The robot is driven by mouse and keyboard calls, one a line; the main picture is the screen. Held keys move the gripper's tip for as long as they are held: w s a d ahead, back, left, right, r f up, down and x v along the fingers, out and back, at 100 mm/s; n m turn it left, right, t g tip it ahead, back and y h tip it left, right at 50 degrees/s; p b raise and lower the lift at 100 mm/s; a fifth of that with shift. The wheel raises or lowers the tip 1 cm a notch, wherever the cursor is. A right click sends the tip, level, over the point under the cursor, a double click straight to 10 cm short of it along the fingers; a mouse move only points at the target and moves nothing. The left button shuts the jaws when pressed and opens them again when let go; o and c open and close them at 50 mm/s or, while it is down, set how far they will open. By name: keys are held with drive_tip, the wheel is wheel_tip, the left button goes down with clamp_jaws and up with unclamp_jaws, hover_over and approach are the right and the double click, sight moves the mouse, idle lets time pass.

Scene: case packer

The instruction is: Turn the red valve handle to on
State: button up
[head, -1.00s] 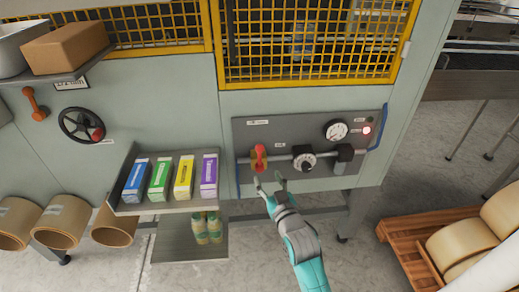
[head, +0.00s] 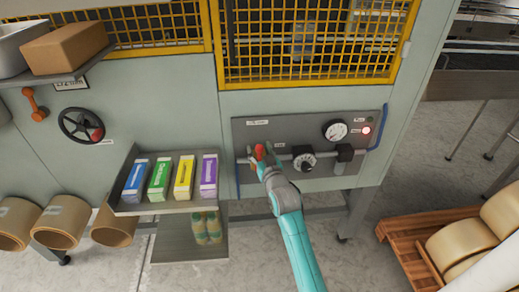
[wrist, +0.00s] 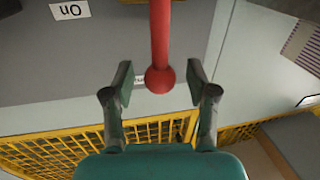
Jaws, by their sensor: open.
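The red valve handle (head: 259,151) is on a pipe at the left of the grey control panel. In the wrist view the red handle (wrist: 160,50) is a rod with a ball end, pointing between my fingers. My gripper (wrist: 160,88) is open, with one finger on each side of the ball and a gap to each. In the head view my gripper (head: 262,158) is at the valve and hides part of it. An "On" label (wrist: 70,11) shows upside down at the upper left of the wrist view.
The panel also bears a black knob (head: 304,160), a pressure gauge (head: 335,130) and a lit red lamp (head: 366,130). A shelf (head: 125,208) with several coloured boxes stands at the left. A yellow mesh guard (head: 300,84) is above. A wooden pallet (head: 398,250) with rolls is at the right.

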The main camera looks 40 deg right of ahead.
drive_tip(key=shift+w+d, duration=0.15)
drive_tip(key=shift+w, duration=0.2)
clamp_jaws()
